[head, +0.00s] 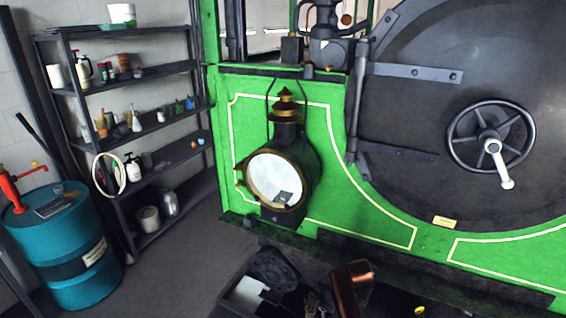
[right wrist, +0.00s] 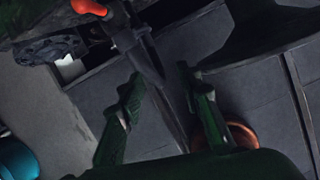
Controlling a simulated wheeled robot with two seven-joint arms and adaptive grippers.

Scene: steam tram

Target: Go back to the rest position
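My right gripper (right wrist: 162,85) shows in the right wrist view with its two dark green fingers spread apart. I see nothing clamped between them. A dark tool-like thing with a red-orange end (right wrist: 90,7) lies beyond the fingertips, and its long dark part runs down behind the gap. I cannot tell how far it is from the fingers. Neither gripper shows in the head view, and my left gripper is in no view.
A green tram front carries a round lamp (head: 276,178) and a handwheel (head: 491,138). A shelf rack (head: 130,77) and teal drum (head: 68,250) stand left. A dark tray (head: 238,292) and copper thing (head: 351,285) are at the bottom. Floor between drum and tram is clear.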

